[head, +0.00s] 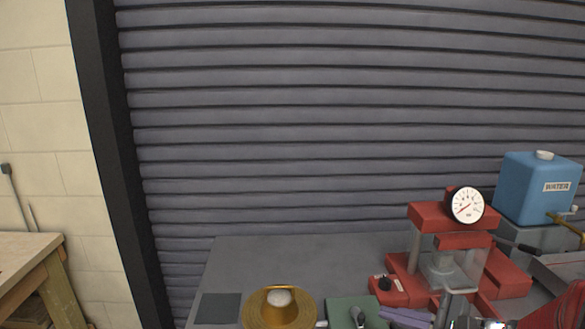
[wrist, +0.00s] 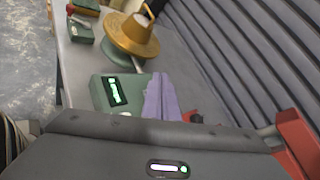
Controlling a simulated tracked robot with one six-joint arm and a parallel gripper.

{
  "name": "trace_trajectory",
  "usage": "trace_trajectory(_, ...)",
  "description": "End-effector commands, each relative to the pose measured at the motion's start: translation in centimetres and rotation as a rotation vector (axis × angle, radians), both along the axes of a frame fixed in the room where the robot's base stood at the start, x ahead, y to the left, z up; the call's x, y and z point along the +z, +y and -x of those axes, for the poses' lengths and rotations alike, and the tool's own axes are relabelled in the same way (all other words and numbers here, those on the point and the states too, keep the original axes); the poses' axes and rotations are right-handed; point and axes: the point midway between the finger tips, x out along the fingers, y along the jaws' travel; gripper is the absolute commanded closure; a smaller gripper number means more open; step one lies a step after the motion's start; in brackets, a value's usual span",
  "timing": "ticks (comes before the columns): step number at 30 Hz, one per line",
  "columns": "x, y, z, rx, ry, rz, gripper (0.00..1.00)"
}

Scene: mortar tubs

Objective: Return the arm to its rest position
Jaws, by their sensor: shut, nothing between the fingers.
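My gripper (head: 382,312) is low at the bottom right of the head view, its two purple fingers pointing left. In the wrist view the fingers of my gripper (wrist: 160,76) lie side by side, shut with nothing between them. They are beside a green scale-like box (wrist: 101,84) with a lit display, which also shows in the head view (head: 340,302). I cannot tell how high the fingers are above the bench. Part of my red arm shows at the bottom right corner of the head view.
The grey bench (head: 300,252) carries a gold disc with a cone (head: 262,318), a red press (head: 425,216) with a dial, and a blue water tank (head: 525,190). A dark green box (wrist: 80,32) stands at the bench's far end. A ribbed shutter (head: 330,120) rises behind.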

Motion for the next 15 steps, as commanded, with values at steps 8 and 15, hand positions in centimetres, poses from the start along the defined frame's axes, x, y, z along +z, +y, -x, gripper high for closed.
trace_trajectory(8, 0.5, 6.9, 5.1, 0.317, -0.03, 0.312, 1.0)
trace_trajectory(15, 0.4, 9.8, 9.7, 0.562, -0.084, 0.593, 1.0)
